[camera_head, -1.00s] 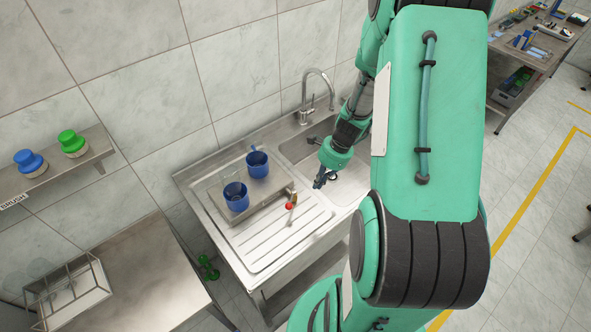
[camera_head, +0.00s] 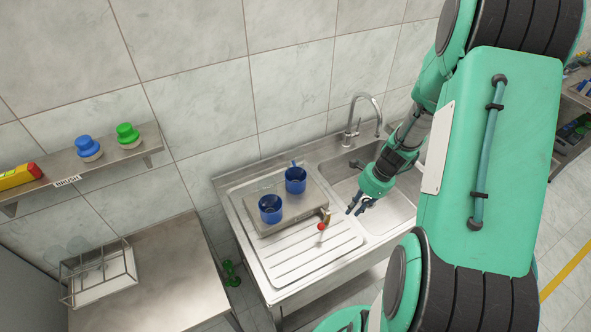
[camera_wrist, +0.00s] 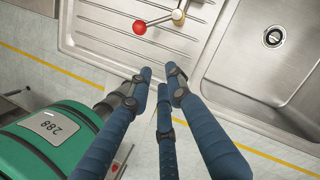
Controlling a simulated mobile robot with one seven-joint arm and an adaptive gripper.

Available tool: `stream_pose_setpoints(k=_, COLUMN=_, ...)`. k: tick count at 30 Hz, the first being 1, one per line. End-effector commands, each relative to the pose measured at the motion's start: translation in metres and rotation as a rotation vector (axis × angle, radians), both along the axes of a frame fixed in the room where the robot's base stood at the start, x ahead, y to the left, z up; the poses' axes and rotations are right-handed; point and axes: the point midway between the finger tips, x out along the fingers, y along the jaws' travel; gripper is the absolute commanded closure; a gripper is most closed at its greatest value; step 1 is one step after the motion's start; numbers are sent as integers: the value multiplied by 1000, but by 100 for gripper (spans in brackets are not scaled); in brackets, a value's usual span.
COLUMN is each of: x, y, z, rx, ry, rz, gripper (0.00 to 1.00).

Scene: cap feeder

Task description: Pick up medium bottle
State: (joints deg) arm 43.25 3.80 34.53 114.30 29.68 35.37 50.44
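No medium bottle can be made out in either view. My gripper (camera_head: 358,207) hangs over the sink unit, by the divide between the drainboard and the basin. In the wrist view its dark blue fingers (camera_wrist: 158,73) stand apart with nothing between them. A lever with a red ball knob (camera_head: 321,227) on a brass fitting is just left of my gripper in the head view. The red knob also shows beyond the fingertips in the wrist view (camera_wrist: 140,27).
Two blue cups (camera_head: 270,209) stand on a metal box on the drainboard (camera_head: 310,249). A curved faucet (camera_head: 353,120) rises behind the basin. A wall shelf (camera_head: 108,158) holds blue and green knobbed items. A steel table (camera_head: 165,265) with a wire rack stands at left.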

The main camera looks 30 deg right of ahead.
Motion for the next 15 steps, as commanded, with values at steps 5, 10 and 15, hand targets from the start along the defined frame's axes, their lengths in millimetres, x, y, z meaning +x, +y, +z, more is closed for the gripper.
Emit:
stream_pose_setpoints(k=5, x=0, y=0, z=0, rx=0, ry=0, rz=0, gripper=40)
stream_pose_setpoints(k=10, x=0, y=0, z=0, rx=0, ry=0, rz=0, gripper=26)
stream_pose_setpoints(k=15, x=0, y=0, z=0, rx=0, ry=0, rz=0, gripper=26)
